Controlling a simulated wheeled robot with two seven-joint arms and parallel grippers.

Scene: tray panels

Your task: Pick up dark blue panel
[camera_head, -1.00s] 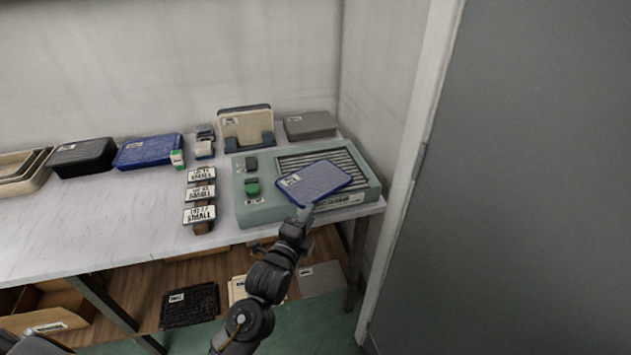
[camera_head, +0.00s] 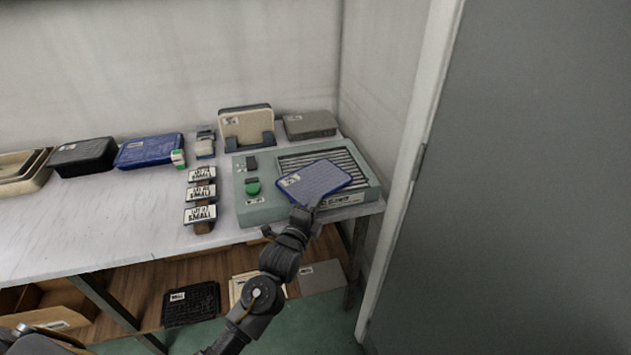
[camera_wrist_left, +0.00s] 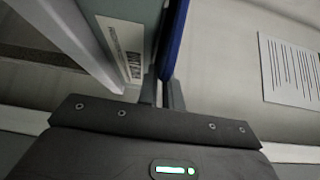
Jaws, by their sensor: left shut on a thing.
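The dark blue panel (camera_head: 316,179) is a flat rectangle with a small white label. It shows over the slatted part of a grey-green machine (camera_head: 262,212) at the right end of the table. My left gripper (camera_head: 303,211) is at the panel's near edge. In the left wrist view the panel (camera_wrist_left: 176,35) is a thin blue edge-on strip, and the fingers of my left gripper (camera_wrist_left: 162,95) are shut on it. I cannot tell whether the panel touches the slats. My right gripper is not in view.
A blue tray (camera_head: 150,150) and a black tray (camera_head: 84,156) stand to the left on the table. Several label blocks (camera_head: 201,191) sit beside the machine. A beige panel (camera_head: 246,125) stands in a holder behind it. A grey door (camera_head: 530,180) bounds the right side.

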